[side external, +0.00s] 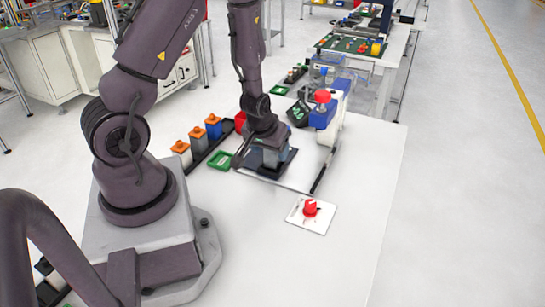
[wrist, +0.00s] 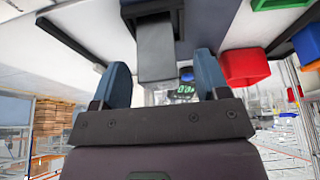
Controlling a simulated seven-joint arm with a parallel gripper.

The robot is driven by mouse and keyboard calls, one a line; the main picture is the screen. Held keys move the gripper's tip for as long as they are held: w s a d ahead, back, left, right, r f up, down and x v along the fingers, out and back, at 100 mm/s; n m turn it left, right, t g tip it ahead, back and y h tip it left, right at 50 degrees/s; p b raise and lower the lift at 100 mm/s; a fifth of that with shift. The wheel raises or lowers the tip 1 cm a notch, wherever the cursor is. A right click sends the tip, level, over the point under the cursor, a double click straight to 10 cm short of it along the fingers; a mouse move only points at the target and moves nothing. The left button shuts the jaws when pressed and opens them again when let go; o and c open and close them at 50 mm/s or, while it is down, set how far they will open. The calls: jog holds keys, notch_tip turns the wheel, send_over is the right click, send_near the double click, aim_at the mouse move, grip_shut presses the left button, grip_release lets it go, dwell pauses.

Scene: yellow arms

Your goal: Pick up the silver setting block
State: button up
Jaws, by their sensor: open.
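A grey block (wrist: 156,52), which looks like the silver setting block, shows in the wrist view between the two blue fingers of my gripper (wrist: 160,68), with a gap on each side. I cannot tell how deep it sits between them. My gripper is open and empty. In the side view, my gripper (side external: 269,160) points down low over a dark plate (side external: 257,173) on the white table. The block is not clearly visible there; my gripper covers that spot.
A red bin (side external: 240,121), a green tray (side external: 220,160) and several orange-topped containers (side external: 197,140) stand left of my gripper. A blue-and-white unit with a red top (side external: 324,112) stands to the right. A white plate with a red knob (side external: 310,212) lies in front. The table's front right is clear.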

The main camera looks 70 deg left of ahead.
aim_at(273, 154)
jog(key=x, duration=0.3)
jog(key=shift+w+f, duration=0.1)
jog(key=c, duration=1.3)
jog(key=shift+o, duration=0.3)
